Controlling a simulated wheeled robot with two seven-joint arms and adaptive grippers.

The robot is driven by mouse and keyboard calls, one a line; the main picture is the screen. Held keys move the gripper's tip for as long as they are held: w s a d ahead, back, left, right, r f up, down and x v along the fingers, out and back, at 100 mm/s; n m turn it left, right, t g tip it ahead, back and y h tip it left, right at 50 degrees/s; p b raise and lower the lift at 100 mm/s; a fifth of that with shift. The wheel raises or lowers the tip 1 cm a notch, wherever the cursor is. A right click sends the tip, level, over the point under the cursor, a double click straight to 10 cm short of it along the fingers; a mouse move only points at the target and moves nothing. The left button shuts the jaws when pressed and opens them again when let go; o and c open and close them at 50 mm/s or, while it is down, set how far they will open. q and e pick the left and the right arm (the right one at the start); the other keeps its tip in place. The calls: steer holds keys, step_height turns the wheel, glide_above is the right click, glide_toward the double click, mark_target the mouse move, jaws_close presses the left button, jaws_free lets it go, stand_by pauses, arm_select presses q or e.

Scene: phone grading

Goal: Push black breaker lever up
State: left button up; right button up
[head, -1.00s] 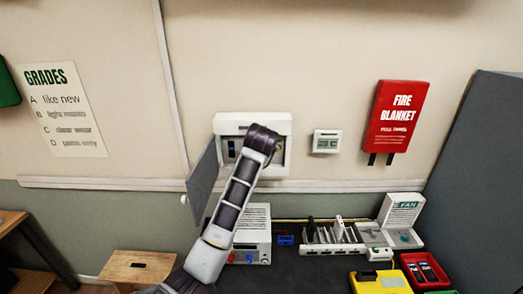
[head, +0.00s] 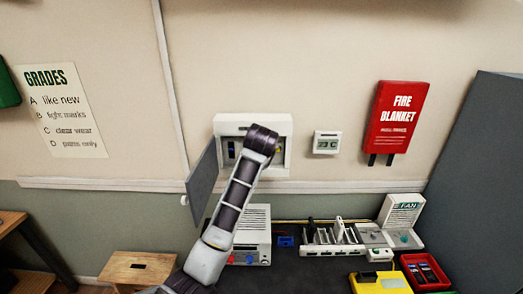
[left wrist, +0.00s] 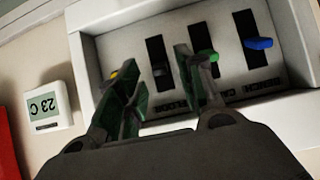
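The breaker box (head: 285,123) is on the wall with its grey door (head: 203,178) open to the left. The left wrist view shows its panel (left wrist: 225,55) turned over, with dark slots and a black lever (left wrist: 160,69), a green lever (left wrist: 206,56), a blue lever (left wrist: 259,43) and a partly hidden yellow lever (left wrist: 113,74). My left gripper (left wrist: 150,65) is at the panel, its fingers apart on either side of the black lever; I cannot tell whether they touch it. In the head view my wrist hides the gripper and black lever. My right gripper is not in view.
A thermometer (head: 326,142) and a red fire blanket case (head: 397,117) hang right of the box. A wooden stool (head: 135,268) stands at left.

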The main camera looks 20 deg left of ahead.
arm_select(q)
steer(key=v, duration=1.1)
steer(key=shift+s+r, duration=0.2)
steer(key=shift+d, duration=0.15)
